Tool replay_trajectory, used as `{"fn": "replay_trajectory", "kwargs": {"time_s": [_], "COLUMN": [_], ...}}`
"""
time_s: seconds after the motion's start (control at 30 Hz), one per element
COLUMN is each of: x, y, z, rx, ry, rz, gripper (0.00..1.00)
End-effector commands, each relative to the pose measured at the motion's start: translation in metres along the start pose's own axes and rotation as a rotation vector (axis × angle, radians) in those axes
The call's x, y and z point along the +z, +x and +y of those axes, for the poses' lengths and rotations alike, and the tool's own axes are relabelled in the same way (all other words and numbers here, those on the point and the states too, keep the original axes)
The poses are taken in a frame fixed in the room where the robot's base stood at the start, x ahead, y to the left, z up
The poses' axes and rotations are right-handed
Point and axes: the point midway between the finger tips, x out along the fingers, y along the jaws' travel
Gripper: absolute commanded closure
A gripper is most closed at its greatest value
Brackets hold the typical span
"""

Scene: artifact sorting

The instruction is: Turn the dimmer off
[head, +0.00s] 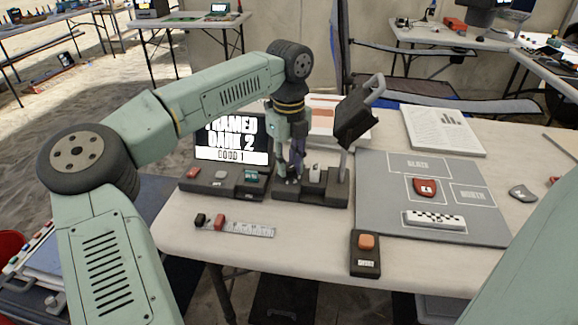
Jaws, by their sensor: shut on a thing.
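A dark lamp (357,118) with a tilted head and grey post stands on a black base (320,198) near the table's middle. A small light-coloured control (315,173) sticks up on the base. My gripper (292,178) points down at the left part of this base, left of that control. It is shut on a small part there, which I take to be the dimmer; the fingers hide most of it. I cannot tell the dimmer's setting. The picture does not clearly show whether the lamp is lit.
A screen (232,140) with a button panel (220,183) stands close left of my gripper. A grey mat (385,190) with a red piece and a checkered bar lies right. An orange-button box (366,254) and a ruler (245,229) are in front. The front table strip is partly clear.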

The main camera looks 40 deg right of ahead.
Motion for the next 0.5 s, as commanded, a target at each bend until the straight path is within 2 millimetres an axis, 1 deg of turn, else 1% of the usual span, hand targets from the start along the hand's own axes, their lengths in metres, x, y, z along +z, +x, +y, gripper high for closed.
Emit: {"fn": "replay_trajectory", "kwargs": {"time_s": [0.5], "x": [0.0004], "y": [0.0011], "z": [-0.0002], "rx": [-0.001], "ry": [-0.481], "rz": [-0.002], "gripper": [1.00]}}
